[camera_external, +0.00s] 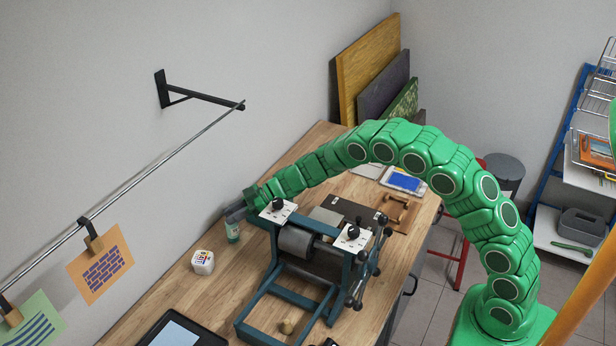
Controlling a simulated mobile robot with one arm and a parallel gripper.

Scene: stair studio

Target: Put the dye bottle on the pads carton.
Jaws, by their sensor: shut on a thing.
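My gripper (236,210) is at the end of the green arm, near the wall behind the press. It points down and is shut on the dye bottle (233,232), a small bottle with a teal body. The upper part of the bottle is hidden by the gripper. I cannot tell if its base touches the table. A small white box with a coloured print, which looks like the pads carton (203,262), stands on the table to the left of and nearer than the bottle. The bottle is apart from it, and nothing is on its top.
A teal-framed roller press (296,243) stands close to the right of the bottle. A dark tray (208,338) lies at the front of the wooden table (178,297). A drying rod (130,184) with hanging prints runs along the wall. Bare wood surrounds the white box.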

